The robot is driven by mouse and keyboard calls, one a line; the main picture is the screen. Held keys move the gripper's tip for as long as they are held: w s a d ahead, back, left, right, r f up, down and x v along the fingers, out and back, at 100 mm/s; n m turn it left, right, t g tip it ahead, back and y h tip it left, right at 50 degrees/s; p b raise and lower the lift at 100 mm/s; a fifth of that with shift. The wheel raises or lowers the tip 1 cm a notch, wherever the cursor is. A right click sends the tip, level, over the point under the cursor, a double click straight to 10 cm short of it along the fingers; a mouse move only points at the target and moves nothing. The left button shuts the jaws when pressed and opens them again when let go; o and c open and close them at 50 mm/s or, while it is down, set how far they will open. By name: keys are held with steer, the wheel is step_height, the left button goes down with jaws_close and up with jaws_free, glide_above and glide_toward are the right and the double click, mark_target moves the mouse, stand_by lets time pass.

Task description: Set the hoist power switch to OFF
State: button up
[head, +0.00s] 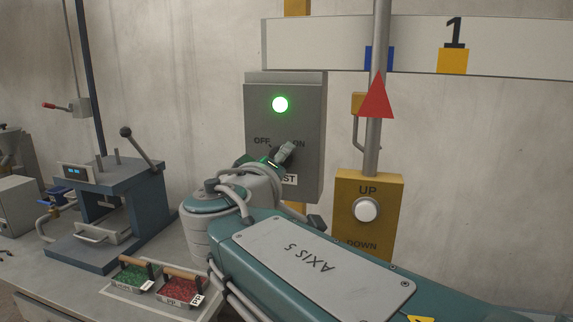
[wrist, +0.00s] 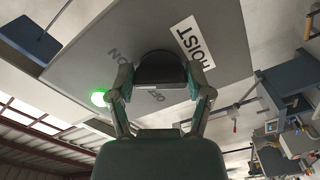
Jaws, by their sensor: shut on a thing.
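The grey hoist switch box (head: 258,105) is on the wall, with a lit green lamp (head: 280,104) above the OFF and ON labels. The lamp also glows in the wrist view (wrist: 99,97). My gripper (head: 281,156) is at the front of the box and covers part of the labels. In the wrist view, the fingers of my gripper (wrist: 161,76) are shut on the dark switch knob (wrist: 161,67), one on each side. The knob is mostly hidden in the head view, and its exact angle is hard to tell.
A yellow UP/DOWN control box (head: 384,220) with a white button stands to the right, below a pole with a red pointer (head: 376,96). At left are a blue press (head: 75,225) and trays of green (head: 134,276) and red (head: 180,289) material.

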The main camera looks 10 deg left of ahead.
steer(key=n, duration=1.1)
steer(key=shift+a+n, duration=0.15)
steer(key=shift+n, duration=1.85)
steer(key=o, duration=1.1)
steer(key=shift+o, duration=0.2)
steer(key=shift+r, duration=0.1)
steer(key=shift+r, duration=0.15)
